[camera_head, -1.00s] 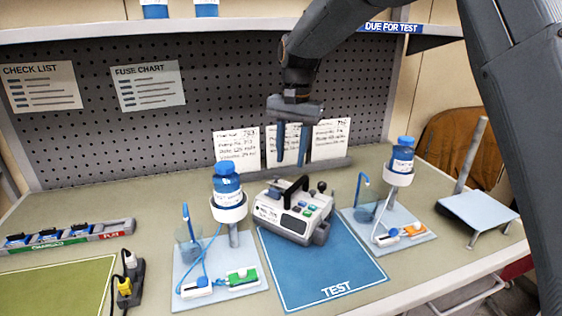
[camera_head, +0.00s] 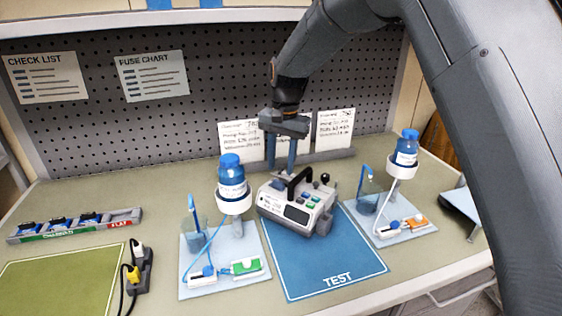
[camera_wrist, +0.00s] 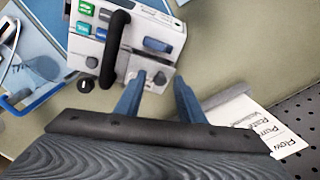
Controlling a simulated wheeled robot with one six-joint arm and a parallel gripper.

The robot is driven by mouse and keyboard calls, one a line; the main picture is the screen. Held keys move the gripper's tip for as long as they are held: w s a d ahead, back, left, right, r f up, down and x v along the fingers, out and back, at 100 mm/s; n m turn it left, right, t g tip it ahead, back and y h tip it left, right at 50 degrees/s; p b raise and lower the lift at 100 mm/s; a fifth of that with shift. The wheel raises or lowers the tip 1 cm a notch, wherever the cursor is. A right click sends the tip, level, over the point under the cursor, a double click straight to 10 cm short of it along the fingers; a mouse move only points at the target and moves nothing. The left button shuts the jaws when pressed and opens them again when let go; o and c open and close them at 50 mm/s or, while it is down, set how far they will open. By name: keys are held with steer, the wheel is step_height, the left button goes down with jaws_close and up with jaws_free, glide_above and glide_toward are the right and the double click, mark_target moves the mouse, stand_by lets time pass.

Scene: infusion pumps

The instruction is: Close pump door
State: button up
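The pump (camera_head: 298,207), a white and grey box with a black carry handle and coloured buttons, stands at the back of the blue TEST mat (camera_head: 325,262). My gripper (camera_head: 280,168) points down above the pump's rear left part, its two blue fingers apart with nothing between them. In the wrist view, the gripper (camera_wrist: 158,80) is open, with its fingertips over or beside the pump's grey end. The pump (camera_wrist: 160,33) shows its handle, blue and green buttons and a small knob there. I cannot clearly make out the door or how far it stands open.
Bottle stands with blue-capped bottles flank the pump, one on the left (camera_head: 232,200) and one on the right (camera_head: 401,172). Cards (camera_head: 335,127) lean against the pegboard behind. A charger rack (camera_head: 75,226) and a black power strip (camera_head: 141,270) lie left.

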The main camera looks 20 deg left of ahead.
jaws_close()
steer(key=shift+s+a+f+t+h, duration=0.15)
steer(key=shift+s+f+t+h, duration=0.15)
steer(key=shift+s+t, duration=0.25)
steer(key=shift+s+a+f+t+h+b, duration=0.1)
steer(key=shift+s+f+t+h+b, duration=0.2)
steer(key=shift+t, duration=0.35)
steer(key=shift+w+f+t+h+b, duration=0.1)
steer(key=shift+f+t+b, duration=0.15)
steer(key=shift+t+b, duration=0.3)
jaws_free()
steer(key=shift+r, duration=0.1)
